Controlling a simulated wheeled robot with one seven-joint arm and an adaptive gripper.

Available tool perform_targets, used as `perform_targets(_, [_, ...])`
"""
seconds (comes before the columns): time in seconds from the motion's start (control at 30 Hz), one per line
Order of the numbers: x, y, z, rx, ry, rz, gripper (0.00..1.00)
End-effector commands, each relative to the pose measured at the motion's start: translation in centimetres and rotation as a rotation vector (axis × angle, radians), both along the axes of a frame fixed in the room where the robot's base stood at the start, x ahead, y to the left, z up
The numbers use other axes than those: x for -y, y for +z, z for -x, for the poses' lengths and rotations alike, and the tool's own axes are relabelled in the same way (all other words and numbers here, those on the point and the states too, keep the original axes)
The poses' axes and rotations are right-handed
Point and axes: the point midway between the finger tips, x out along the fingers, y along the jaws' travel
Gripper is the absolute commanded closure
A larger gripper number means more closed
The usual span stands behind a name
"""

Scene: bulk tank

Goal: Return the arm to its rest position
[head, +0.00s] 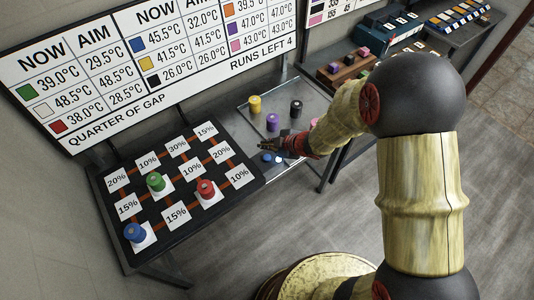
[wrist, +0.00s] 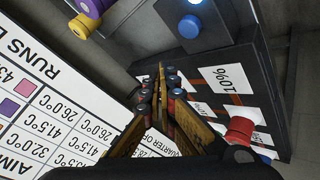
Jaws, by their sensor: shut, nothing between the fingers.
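My gripper (head: 268,143) is at the end of my arm, which reaches from the lower right of the head view across to the tables. It hovers near the gap between the black board and the grey tray. In the wrist view my gripper (wrist: 160,72) has its fingers together at the tips, with nothing between them. Its exact height above the surface is hard to tell.
The black board (head: 110,228) with percent cards holds a green (head: 156,182), a red (head: 206,189) and a blue cylinder (head: 135,233). The grey tray (head: 318,105) holds yellow, purple and black cylinders. A blue button (wrist: 190,26) is nearby. A signboard (head: 150,60) stands behind.

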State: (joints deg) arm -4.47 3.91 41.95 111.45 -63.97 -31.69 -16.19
Motion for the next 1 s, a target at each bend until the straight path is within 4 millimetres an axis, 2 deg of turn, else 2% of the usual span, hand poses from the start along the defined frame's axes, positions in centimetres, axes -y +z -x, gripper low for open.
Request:
perform_targets(0.53, [0.0,0.0,0.1,-0.002,-0.001,-0.001,1.0])
perform_targets(0.63, [0.7,-0.5,0.1,-0.022,-0.026,0.019,1.0])
perform_targets(0.73, [3.2,-2.2,0.4,-0.084,-0.123,0.077,1.0])
perform_targets(0.83, [7.6,-4.1,2.1,-0.195,-0.308,0.163,1.0])
perform_targets(0.93, [12.3,-2.6,3.8,-0.281,-0.538,0.232,1.0])
perform_targets(1.0, [15.2,-0.4,5.6,-0.336,-0.702,0.257,1.0])
